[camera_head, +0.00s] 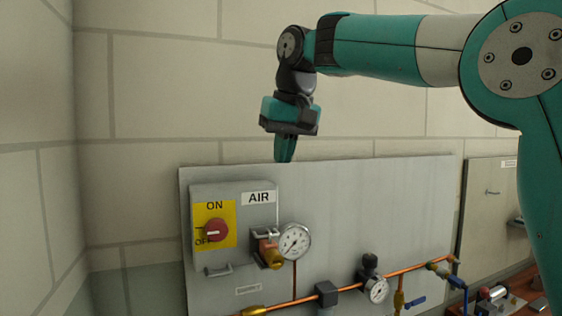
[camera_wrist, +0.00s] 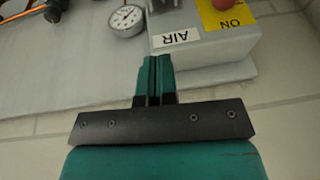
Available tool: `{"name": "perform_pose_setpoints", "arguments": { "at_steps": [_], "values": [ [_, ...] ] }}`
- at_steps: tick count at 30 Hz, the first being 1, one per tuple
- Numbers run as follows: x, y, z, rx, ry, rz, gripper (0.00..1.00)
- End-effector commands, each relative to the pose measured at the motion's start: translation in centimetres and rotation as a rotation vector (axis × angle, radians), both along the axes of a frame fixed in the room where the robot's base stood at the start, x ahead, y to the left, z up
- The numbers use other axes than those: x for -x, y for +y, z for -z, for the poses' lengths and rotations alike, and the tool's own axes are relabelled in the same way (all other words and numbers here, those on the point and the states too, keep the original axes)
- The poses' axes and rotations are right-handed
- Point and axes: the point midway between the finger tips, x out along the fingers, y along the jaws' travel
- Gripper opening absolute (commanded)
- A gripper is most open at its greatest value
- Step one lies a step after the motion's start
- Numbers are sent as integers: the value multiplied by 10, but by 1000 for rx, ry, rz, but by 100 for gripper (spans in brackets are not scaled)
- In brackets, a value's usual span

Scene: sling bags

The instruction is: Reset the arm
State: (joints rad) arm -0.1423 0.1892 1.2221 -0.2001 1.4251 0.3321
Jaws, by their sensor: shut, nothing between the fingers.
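My arm reaches in from the right in the head view, with my gripper (camera_head: 284,150) pointing down just above the top edge of a grey panel (camera_head: 340,190). The teal fingers are shut together and hold nothing. In the wrist view my gripper (camera_wrist: 152,65) shows the fingers closed side by side, with the AIR box (camera_wrist: 200,62) beyond them. The AIR box (camera_head: 262,225) has a red rotary switch (camera_head: 216,230) on a yellow ON/OFF plate, below and left of my gripper. I cannot tell whether the fingers touch anything.
A round gauge (camera_head: 294,241) and a brass fitting (camera_head: 270,255) sit right of the box. A copper pipe (camera_head: 328,292) with a second gauge (camera_head: 376,289) runs along the panel. A wall corner is at left. The wall above the panel is bare.

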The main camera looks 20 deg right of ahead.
Motion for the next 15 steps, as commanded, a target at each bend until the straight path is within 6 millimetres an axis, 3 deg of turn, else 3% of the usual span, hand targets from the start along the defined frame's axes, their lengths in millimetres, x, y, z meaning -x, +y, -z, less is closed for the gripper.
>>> {"name": "perform_pose_setpoints", "arguments": {
  "at_steps": [11,15],
  "values": [
    [0,0,1,0,-1,0,0],
    [10,5,22,1,10,-39,0]
  ]
}}
